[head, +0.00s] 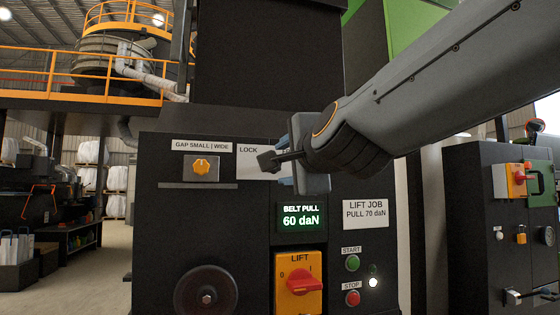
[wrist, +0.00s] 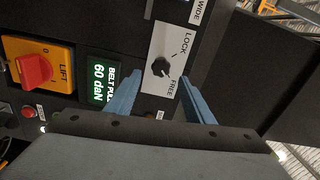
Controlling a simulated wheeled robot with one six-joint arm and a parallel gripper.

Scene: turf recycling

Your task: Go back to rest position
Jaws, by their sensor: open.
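My gripper (head: 302,155) is in front of the upper middle of the black control panel in the head view, at the end of my arm reaching in from the upper right. In the wrist view its two blue-grey fingers (wrist: 162,82) are apart, with nothing held between them. The black LOCK/FREE knob (wrist: 160,67) shows on its white plate (wrist: 158,40) beyond the gap between the fingers. I cannot tell for sure whether it touches a finger or which mark it points at. In the head view my wrist hides most of the plate.
Near my gripper are the yellow gap switch (head: 201,167), the BELT PULL display (head: 301,218) reading 60 daN, and the LIFT JOB sign (head: 366,213). Below are the red LIFT switch (head: 303,282) and START button (head: 352,263). Another black cabinet (head: 480,215) stands right. Open floor lies left.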

